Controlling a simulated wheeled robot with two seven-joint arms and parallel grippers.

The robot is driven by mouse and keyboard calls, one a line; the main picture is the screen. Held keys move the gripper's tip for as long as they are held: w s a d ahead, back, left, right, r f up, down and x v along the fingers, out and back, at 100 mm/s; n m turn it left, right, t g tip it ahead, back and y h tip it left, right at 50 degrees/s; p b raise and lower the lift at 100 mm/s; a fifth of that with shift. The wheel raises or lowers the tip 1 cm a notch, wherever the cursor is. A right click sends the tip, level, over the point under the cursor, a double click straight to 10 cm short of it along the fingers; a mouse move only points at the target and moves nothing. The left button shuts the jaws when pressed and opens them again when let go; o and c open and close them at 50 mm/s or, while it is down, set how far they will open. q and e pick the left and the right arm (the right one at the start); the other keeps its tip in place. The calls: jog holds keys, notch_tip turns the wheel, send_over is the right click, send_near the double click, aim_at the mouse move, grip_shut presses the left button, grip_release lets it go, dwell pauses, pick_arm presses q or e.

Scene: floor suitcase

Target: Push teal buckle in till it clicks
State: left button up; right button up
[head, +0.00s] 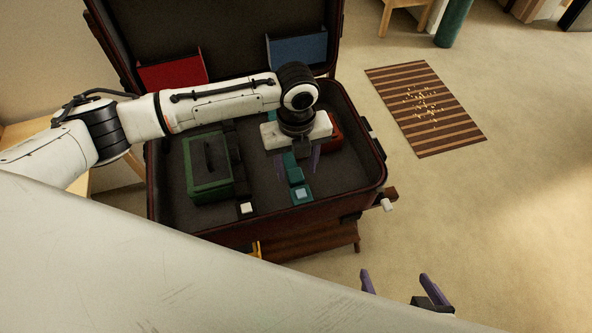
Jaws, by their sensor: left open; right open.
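The open suitcase (170,215) stands in the middle of the head view. A teal buckle (301,197) with a pale blue square on top lies near its front wall. A teal strap piece (291,162) runs back from it, with its end close to the buckle. Whether the two parts are joined I cannot tell. My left gripper (299,176) points down over the strap piece, its purple fingers apart on either side; contact is unclear. The gripper body hides part of the strap. My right gripper (402,281) is open and empty at the bottom right, outside the suitcase.
A green box (208,170) lies left in the suitcase beside a dark strap with a white-square buckle (246,208). A red item (334,137) is right of my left gripper. Red (173,73) and blue (298,50) pockets line the lid. A striped mat (425,108) lies right.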

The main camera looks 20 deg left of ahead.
aim_at(296, 177)
pick_arm(q)
notch_tip(296, 177, up, 7)
jog(key=shift+p, duration=0.3)
